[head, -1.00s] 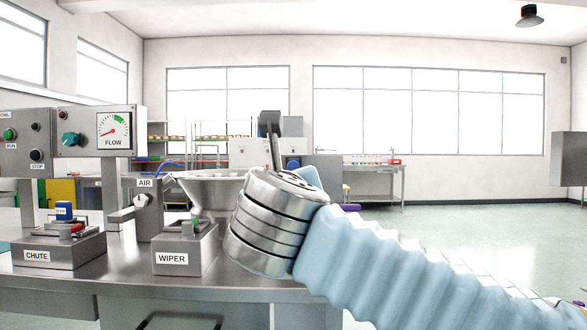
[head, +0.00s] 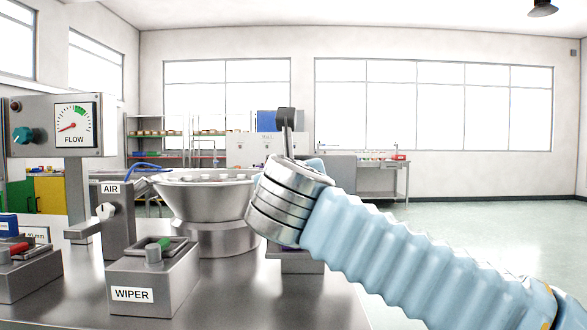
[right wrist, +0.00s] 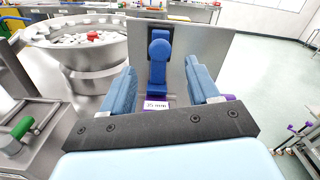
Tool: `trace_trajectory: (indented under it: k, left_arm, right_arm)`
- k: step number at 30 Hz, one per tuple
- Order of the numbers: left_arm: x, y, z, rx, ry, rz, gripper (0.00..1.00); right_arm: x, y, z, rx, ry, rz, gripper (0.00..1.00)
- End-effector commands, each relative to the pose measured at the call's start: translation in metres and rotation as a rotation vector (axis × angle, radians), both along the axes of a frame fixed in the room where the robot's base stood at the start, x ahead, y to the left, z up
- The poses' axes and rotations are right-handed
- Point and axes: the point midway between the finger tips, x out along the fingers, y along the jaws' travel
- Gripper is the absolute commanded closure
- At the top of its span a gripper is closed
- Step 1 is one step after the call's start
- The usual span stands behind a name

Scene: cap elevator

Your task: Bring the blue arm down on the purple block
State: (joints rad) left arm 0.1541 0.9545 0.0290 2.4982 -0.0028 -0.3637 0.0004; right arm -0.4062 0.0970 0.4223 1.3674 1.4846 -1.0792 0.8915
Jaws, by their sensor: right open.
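In the right wrist view, the blue arm (right wrist: 159,62) with its round knob stands upright in front of a grey plate (right wrist: 205,50). A small purple part (right wrist: 156,97) shows at its foot, above a label that seems to read 25 mm. My right gripper (right wrist: 160,76) is open, with one blue finger on each side of the blue arm; I cannot tell whether either touches it. More purple shows beside the right finger. In the head view, my right wrist hides most of this station; a purple strip (head: 290,249) shows beneath it. My left gripper is out of view.
A steel bowl (head: 193,197) with loose caps stands left of my right wrist, also in the right wrist view. The WIPER box (head: 152,280), AIR valve (head: 112,212) and FLOW gauge panel (head: 72,125) stand further left. Open floor (head: 470,235) lies to the right.

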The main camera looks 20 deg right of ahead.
Motion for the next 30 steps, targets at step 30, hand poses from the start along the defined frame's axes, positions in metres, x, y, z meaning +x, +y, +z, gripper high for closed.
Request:
trace_trajectory:
  k: [30]
  left_arm:
    - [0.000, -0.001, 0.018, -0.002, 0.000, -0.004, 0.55]
  right_arm:
    - [0.076, -0.022, 0.000, 0.000, 0.000, 0.000, 0.75]
